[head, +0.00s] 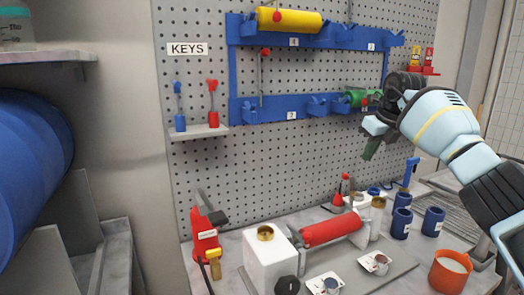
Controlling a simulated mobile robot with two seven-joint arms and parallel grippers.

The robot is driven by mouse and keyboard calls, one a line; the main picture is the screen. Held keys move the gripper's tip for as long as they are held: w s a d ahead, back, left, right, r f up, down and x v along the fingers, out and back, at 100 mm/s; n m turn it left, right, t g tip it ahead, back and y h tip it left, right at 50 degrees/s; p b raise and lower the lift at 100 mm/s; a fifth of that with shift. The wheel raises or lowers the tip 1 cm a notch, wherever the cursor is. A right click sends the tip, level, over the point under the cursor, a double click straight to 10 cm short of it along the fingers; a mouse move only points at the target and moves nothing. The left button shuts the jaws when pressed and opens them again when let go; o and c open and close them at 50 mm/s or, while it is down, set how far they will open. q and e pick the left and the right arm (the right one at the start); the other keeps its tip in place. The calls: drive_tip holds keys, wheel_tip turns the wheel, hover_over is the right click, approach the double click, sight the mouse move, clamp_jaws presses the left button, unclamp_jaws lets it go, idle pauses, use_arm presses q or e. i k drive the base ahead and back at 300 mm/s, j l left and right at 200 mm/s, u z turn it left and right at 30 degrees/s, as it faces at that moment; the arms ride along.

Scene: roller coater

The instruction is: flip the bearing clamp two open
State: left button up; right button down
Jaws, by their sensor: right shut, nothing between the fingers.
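The blue wall rack (234,70) hangs on the pegboard. A plate marked 2 (371,46) sits on its top rail at the right, by blue bearing blocks (372,36); I cannot tell the clamp's exact position there. A yellow roller (290,20) lies on the top rail, left of these blocks. A green roller (356,97) lies on the lower rail, partly hidden by my right gripper. My right gripper (371,149) is shut and empty, below the lower rail's right end and apart from the number 2 blocks. My left gripper is out of view.
A small shelf (197,132) with keys is at left. A large blue drum (30,165) stands far left.

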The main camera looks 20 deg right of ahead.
sight(305, 239)
drive_tip(key=k, duration=1.5)
